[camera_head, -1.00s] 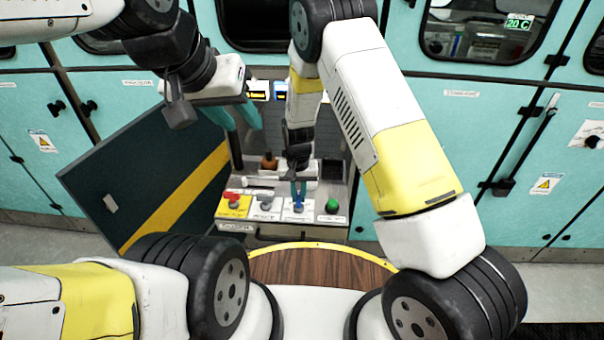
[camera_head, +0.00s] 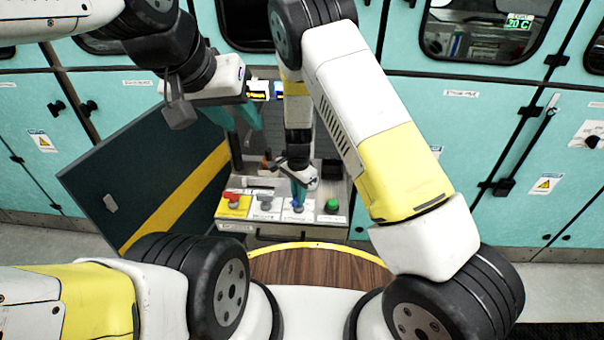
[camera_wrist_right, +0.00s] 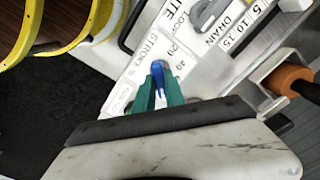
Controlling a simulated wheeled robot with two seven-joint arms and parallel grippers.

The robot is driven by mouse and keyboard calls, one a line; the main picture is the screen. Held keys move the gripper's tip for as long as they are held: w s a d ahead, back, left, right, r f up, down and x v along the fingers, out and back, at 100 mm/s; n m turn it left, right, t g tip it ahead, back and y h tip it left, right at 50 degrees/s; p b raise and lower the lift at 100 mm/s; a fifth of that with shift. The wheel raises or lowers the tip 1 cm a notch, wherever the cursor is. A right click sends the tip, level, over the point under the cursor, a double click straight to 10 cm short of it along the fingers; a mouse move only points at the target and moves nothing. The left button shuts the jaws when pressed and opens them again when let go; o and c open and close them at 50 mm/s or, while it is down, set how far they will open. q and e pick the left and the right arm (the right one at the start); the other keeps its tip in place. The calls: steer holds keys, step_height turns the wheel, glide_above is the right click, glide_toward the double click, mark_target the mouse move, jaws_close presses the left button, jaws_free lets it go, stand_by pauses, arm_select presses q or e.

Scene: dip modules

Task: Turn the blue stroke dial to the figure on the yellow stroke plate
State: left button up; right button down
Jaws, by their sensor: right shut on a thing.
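The blue stroke dial (camera_wrist_right: 158,78) sits on a white plate marked STROKE with a scale, 20 and a partly readable figure in view. My right gripper (camera_wrist_right: 157,92) is shut on the dial, a teal finger on each side; in the head view the gripper (camera_head: 298,196) reaches down to the front panel. The dial's pointer reading is too small to tell. My left gripper (camera_head: 236,116) is open and empty above the panel's left side.
Left of the dial are a red button (camera_head: 234,198) on a yellow plate and a grey knob (camera_head: 265,201). A green button (camera_head: 332,205) is to the right. An open dark door (camera_head: 150,185) stands left.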

steer(key=shift+m, duration=0.4)
steer(key=c, duration=1.4)
jaws_free()
steer(key=shift+r, duration=3.9)
